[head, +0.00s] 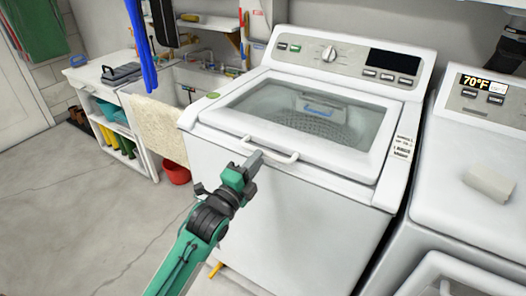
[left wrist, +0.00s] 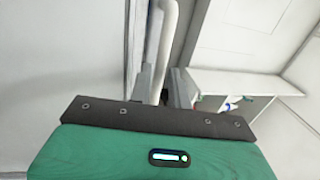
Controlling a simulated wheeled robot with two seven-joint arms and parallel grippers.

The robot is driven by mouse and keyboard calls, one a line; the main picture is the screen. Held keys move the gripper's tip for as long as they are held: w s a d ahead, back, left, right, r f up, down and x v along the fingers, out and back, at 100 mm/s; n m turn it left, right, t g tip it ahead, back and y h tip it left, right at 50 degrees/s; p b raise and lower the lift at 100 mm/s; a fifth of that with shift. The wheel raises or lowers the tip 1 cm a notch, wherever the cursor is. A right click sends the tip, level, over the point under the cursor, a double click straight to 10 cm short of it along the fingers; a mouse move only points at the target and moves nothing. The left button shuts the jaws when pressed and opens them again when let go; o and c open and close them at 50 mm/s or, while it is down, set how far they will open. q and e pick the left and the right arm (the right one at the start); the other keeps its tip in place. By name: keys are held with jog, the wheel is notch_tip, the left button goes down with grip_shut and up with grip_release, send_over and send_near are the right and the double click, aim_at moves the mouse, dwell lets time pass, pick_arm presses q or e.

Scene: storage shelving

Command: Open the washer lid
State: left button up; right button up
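The white top-loading washer (head: 290,225) stands in the middle of the head view. Its lid (head: 330,155) lies flat and closed, with a clear window showing the drum below. A white bar handle (head: 285,160) sits at the lid's front edge. My left gripper (head: 254,159) is at the left end of this handle. In the left wrist view the fingers (left wrist: 161,88) stand close together with the white handle bar (left wrist: 168,40) between them; they look shut on it. Part of the handle is hidden behind the fingers. My right gripper is not in view.
A second white machine (head: 480,200) with a small pale block (head: 489,183) on top stands close on the right. The washer's control panel (head: 340,55) rises behind the lid. A sink, a white shelf unit (head: 120,120) and a red bucket (head: 176,172) are left.

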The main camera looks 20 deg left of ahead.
pick_arm(q)
jog(key=shift+x, duration=1.95)
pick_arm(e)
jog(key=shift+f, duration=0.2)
pick_arm(q)
grip_shut()
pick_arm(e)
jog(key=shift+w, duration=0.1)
pick_arm(q)
jog(key=shift+r, duration=0.1)
jog(key=shift+r, duration=0.1)
